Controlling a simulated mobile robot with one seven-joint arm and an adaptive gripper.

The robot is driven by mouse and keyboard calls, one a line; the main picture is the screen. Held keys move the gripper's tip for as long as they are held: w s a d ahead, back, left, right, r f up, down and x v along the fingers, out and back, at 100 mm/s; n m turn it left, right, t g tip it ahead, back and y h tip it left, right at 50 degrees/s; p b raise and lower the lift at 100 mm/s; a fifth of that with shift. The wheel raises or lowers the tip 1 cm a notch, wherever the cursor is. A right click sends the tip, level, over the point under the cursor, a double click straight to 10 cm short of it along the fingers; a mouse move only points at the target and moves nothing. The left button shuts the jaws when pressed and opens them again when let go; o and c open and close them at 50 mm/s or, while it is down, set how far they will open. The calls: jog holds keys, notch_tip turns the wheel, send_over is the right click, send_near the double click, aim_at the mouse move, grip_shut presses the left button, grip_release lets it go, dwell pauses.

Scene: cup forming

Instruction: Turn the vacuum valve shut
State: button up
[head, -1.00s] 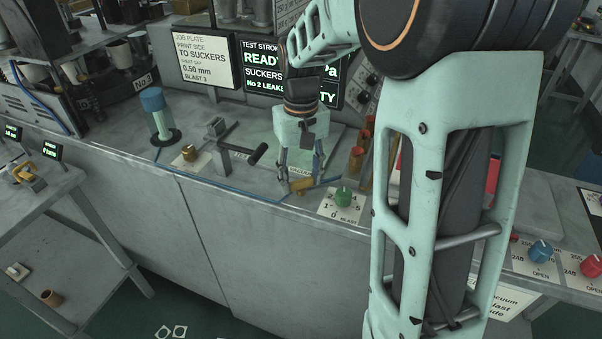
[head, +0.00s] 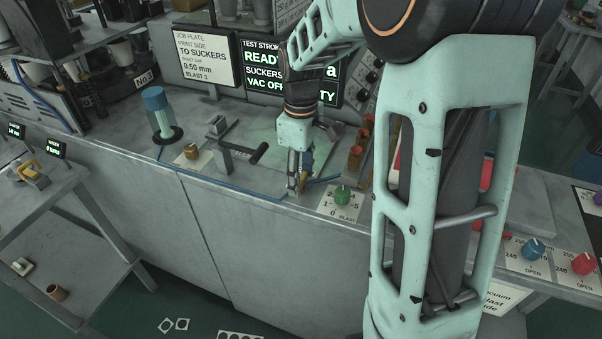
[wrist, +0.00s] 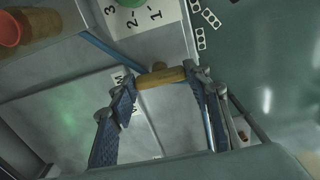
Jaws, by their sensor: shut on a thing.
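The vacuum valve shows as a brass-yellow handle (wrist: 161,78) in the wrist view, with a round brown part behind its middle. My gripper (wrist: 162,86) has its two blue-padded fingers at the two ends of this handle and is shut on it. In the head view my gripper (head: 297,178) points down at the bench's front edge, seen nearly side-on. Its fingers hide most of the valve there. A partly covered white label lies beside the valve in the wrist view. The display (head: 290,75) reads "VAC OFF" in its lower line.
A green blast knob (head: 343,194) stands on its numbered plate just right of my gripper. Left are a black-handled lever (head: 257,154), a small brass knob (head: 191,152) and a blue-capped cylinder (head: 158,112). Brown cups (head: 356,157) stand behind. A blue hose runs along the front edge.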

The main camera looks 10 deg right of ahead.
jog(key=shift+n, duration=0.3)
jog(key=o, duration=1.2)
jog(key=shift+c, duration=0.2)
notch_tip(320, 180, up, 12)
